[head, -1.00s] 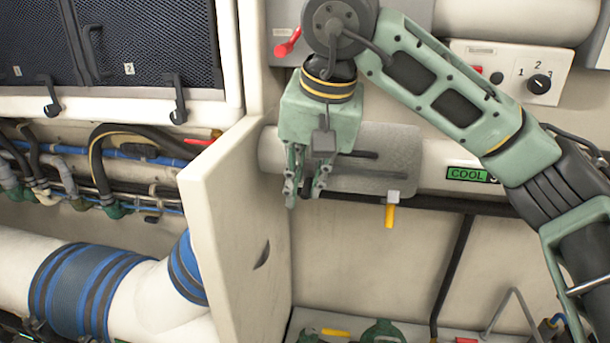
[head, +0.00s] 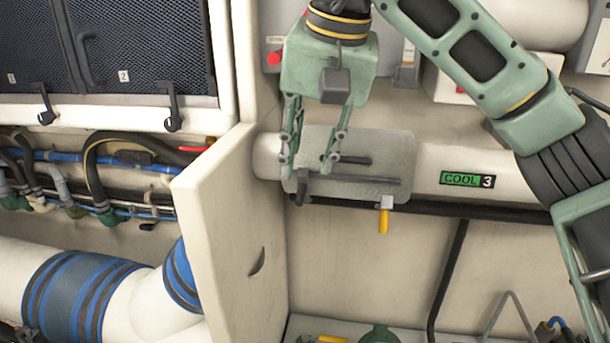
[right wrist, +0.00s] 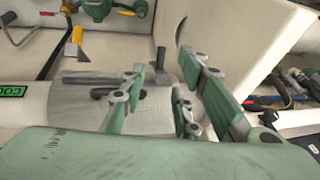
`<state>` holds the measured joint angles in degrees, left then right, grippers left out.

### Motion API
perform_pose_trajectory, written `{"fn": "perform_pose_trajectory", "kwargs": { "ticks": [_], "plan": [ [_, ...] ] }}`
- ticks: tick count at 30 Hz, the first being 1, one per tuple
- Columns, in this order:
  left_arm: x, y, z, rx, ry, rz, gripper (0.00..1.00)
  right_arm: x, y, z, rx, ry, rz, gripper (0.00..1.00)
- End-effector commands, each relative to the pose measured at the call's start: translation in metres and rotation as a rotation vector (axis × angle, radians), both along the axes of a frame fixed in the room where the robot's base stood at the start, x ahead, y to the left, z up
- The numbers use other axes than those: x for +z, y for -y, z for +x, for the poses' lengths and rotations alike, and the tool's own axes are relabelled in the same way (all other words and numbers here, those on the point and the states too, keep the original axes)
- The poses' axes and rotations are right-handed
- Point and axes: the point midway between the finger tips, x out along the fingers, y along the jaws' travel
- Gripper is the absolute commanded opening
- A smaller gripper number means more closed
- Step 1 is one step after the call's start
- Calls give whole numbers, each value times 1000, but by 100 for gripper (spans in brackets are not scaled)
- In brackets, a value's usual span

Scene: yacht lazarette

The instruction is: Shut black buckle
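A grey jacket (head: 385,148) is wrapped around the white pipe. Contact cannot be told. My left gripper is out of view.
A cream partition (head: 215,225) stands close left of the gripper. A yellow-handled valve (head: 384,218) hangs right of the buckle. A dark pipe (head: 450,210) runs below. The wall beneath is mostly clear. A "COOL 3" label (head: 467,180) is on the pipe.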

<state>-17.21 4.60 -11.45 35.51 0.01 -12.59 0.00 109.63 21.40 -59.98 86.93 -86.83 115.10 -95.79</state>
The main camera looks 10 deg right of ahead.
Motion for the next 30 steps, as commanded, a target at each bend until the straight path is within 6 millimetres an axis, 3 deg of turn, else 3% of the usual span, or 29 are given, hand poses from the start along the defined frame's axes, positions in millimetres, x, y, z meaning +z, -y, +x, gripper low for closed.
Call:
{"fn": "perform_pose_trajectory", "kwargs": {
  "ticks": [3, 9, 19, 23, 26, 29, 30],
  "plan": [
    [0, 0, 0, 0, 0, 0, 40, 23, 3, -7, -4, 3, 0, 29],
    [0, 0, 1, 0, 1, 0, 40, 42, 6, -13, -3, 1, -1, 29],
    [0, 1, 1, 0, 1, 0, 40, 45, 6, -14, -1, -2, -1, 29],
    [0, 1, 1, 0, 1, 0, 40, 45, 6, -14, -1, -1, 0, 18],
    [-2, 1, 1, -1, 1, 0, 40, 37, 2, -15, 8, -19, 7, 9],
    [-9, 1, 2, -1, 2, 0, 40, 4, -17, -21, 48, -101, 49, 0],
    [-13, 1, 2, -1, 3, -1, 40, -16, -29, -27, 73, -159, 79, 0]
  ]
}}
